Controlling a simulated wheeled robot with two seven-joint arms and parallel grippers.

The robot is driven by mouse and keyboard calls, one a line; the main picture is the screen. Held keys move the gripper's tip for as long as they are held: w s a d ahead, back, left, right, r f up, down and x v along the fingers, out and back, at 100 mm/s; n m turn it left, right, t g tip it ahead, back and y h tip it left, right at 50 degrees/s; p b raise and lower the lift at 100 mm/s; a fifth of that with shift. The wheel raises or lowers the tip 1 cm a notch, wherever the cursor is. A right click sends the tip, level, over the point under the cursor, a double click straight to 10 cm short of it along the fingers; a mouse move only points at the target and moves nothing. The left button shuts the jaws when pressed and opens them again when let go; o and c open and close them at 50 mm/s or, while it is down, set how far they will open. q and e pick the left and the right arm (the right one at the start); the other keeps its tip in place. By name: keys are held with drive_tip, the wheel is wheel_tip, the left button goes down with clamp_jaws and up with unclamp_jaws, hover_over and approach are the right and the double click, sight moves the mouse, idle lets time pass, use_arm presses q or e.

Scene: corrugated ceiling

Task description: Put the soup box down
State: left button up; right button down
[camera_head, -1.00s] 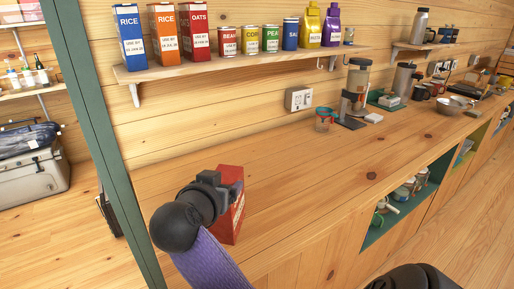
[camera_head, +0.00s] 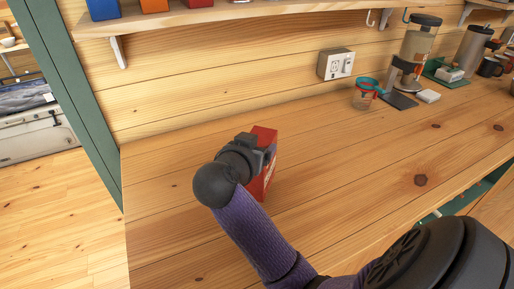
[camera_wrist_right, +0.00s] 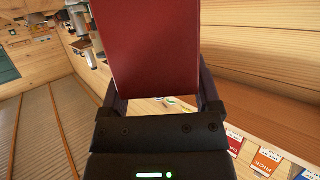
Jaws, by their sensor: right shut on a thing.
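The soup box is a red carton (camera_head: 267,172) at the near left part of the wooden counter (camera_head: 340,195). My right gripper (camera_head: 262,152) is shut on it, with the wrist on the left side of the box. The box looks upright, and its lower end is over the counter top. I cannot tell whether its base touches the wood. In the right wrist view the red box (camera_wrist_right: 150,45) fills the space between the two fingers (camera_wrist_right: 160,95). My left gripper is not in view.
The counter around the box is clear. A wall shelf (camera_head: 200,18) with cartons runs above. A green post (camera_head: 75,90) stands left of the counter.

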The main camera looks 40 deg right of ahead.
wheel_tip(320, 180, down, 3)
drive_tip(key=shift+f+b, duration=0.1)
drive_tip(key=shift+b, duration=0.35)
unclamp_jaws()
drive_tip(key=shift+f, duration=0.1)
